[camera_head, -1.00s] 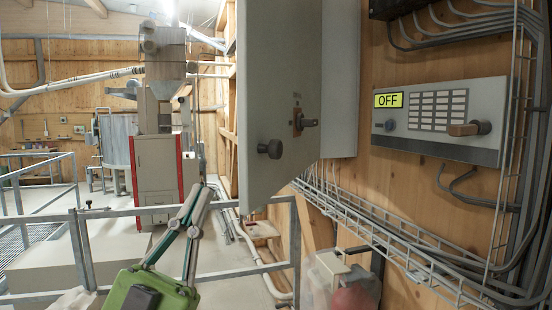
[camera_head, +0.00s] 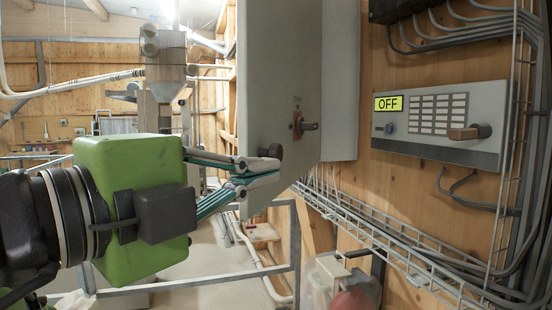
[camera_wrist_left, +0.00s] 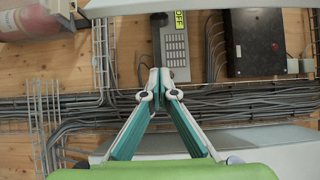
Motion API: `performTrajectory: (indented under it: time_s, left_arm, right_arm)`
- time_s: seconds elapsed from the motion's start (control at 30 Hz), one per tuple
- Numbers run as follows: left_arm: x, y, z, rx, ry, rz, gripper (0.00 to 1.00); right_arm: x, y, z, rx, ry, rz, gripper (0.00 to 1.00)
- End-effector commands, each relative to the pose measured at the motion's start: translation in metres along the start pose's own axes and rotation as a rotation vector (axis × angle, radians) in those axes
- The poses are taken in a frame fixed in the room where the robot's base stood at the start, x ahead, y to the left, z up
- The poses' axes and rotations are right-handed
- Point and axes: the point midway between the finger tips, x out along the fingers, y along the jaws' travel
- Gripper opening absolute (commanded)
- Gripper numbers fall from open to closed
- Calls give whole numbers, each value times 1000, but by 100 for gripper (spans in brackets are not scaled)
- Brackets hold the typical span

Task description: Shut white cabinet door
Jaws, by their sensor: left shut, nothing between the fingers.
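The white cabinet door (camera_head: 280,65) stands open in the head view, swung out from the grey-white cabinet (camera_head: 340,80) on the wooden wall. The closed fingertips also show in the left wrist view (camera_wrist_left: 160,91). My right gripper is not in view.
A control panel (camera_head: 440,120) reading OFF is on the wall at right. A wire cable tray (camera_head: 400,250) runs below the cabinet. A grey railing (camera_head: 210,280) crosses the lower area. A red object (camera_head: 355,298) is at the bottom right.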

Motion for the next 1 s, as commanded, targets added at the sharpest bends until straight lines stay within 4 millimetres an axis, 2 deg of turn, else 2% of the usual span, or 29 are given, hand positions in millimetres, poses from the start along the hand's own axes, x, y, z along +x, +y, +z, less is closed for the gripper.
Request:
performTrajectory:
  time_s: [0.43, 0.5, 0.7, 1.0]
  left_arm:
    - [93, -3, -1, 0, 5, 8, 0]
    - [88, -2, 11, 1, -1, 6, 0]
    - [81, 0, 30, 1, 2, 5, 0]
    - [78, 2, 36, 1, 7, 3, 0]
  right_arm:
    - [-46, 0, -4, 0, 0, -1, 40]
    - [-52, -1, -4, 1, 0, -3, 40]
    - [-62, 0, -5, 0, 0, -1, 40]
    - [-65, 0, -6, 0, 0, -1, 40]
